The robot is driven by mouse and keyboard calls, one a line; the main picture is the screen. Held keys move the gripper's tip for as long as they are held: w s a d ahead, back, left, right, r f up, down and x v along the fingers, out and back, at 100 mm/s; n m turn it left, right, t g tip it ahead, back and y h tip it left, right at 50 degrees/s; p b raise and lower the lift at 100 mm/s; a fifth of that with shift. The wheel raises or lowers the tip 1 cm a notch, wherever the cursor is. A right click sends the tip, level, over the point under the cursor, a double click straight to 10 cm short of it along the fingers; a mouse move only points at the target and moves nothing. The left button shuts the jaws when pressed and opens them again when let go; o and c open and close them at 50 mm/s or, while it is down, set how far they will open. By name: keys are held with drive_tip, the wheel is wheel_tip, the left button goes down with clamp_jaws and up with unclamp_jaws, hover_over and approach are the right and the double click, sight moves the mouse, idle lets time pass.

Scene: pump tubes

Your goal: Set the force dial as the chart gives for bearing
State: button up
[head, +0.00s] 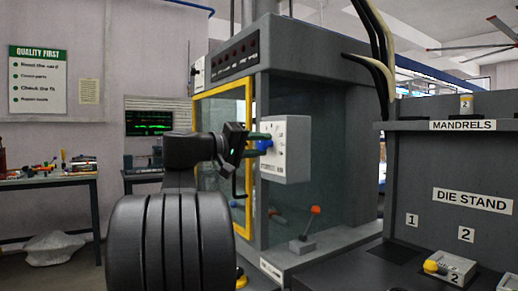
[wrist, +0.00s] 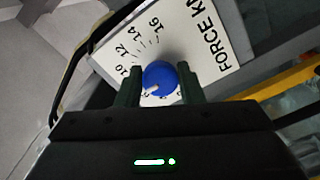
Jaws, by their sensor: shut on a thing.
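The force dial is a blue knob (wrist: 160,76) on a white scale plate (wrist: 190,35) marked "FORCE" in the wrist view. My gripper (wrist: 159,88) has its two dark green fingers on either side of the knob, shut on it. The knob's white pointer mark points to the lower left, below the 10; the exact number there is too small to read. The 10, 12, 14 and 16 are readable. In the head view my gripper (head: 261,143) is at the light grey control box (head: 290,158) on the press, with the blue knob (head: 265,144) partly visible. No bearing chart is readable.
The press (head: 310,90) has a yellow-framed glass side (head: 247,100) and a lever with an orange knob (head: 315,210). The die stand (head: 460,170) is at right with a mandrel shelf. A "QUALITY FIRST" sign (head: 38,78) hangs above a cluttered bench (head: 50,182) at left.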

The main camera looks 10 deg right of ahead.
drive_tip(key=shift+f, duration=0.1)
drive_tip(key=o, duration=0.9)
drive_tip(key=shift+o, duration=0.2)
drive_tip(key=p+v, duration=0.2)
drive_tip(key=v, duration=1.1)
drive_tip(key=shift+a, duration=0.4)
drive_tip(key=b+x, duration=0.2)
drive_tip(key=x, duration=1.2)
drive_tip(key=shift+s, duration=0.1)
